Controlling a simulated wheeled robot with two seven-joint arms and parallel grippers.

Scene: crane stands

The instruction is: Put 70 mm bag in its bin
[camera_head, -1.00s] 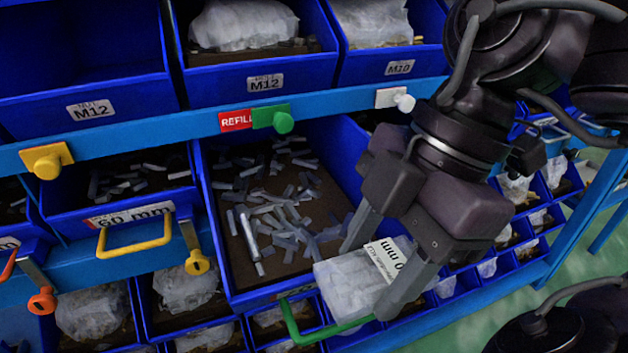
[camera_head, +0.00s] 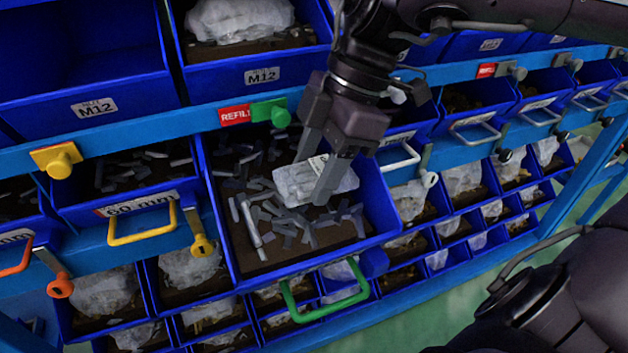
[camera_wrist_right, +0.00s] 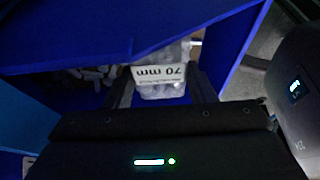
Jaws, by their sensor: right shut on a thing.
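The 70 mm bag (camera_head: 342,181) is a clear bag of pale pieces with a white label. My right gripper (camera_head: 314,172) is shut on it and holds it over the pulled-out blue bin (camera_head: 312,261). The bin has a green handle (camera_head: 328,306) and loose grey pieces on its brown floor. I cannot tell whether the bag touches these pieces. In the right wrist view the bag (camera_wrist_right: 162,90) sits between the fingers, its "70 mm" label upside down. My left gripper is not in view.
A blue rail (camera_head: 150,131) with a green knob (camera_head: 281,117) and red REFILL tag (camera_head: 235,116) crosses above the bin. A bin with a yellow handle (camera_head: 143,233) is to the left. Upper M12 bins (camera_head: 262,75) stand above, and several bagged bins below.

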